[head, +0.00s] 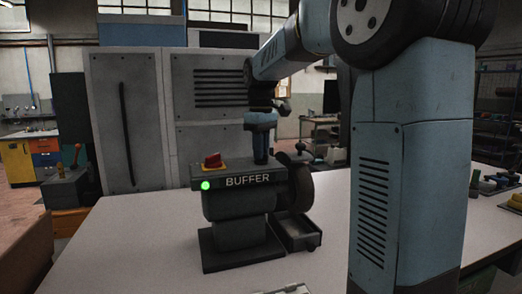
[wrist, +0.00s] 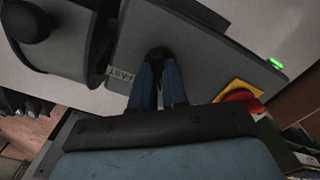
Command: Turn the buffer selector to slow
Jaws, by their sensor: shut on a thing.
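The buffer (head: 238,206) stands on the light table, with a BUFFER label and a lit green lamp (head: 205,185) on its front. My gripper (head: 261,158) reaches down onto its top, right of the red button (head: 212,160). In the wrist view, my gripper (wrist: 158,72) is shut on the dark selector knob (wrist: 157,53), whose rounded end shows at the fingertips. A label reading FAST (wrist: 119,76) is beside the fingers. Most of the knob, its pointer and any slow label are hidden, so I cannot tell its setting.
The red button on its yellow plate (wrist: 240,95) is close to my gripper. The buffer's wheel (head: 302,187) and tray (head: 299,232) are on the right. A grey cabinet (head: 125,120) stands behind. The table (head: 130,235) is clear left of the buffer.

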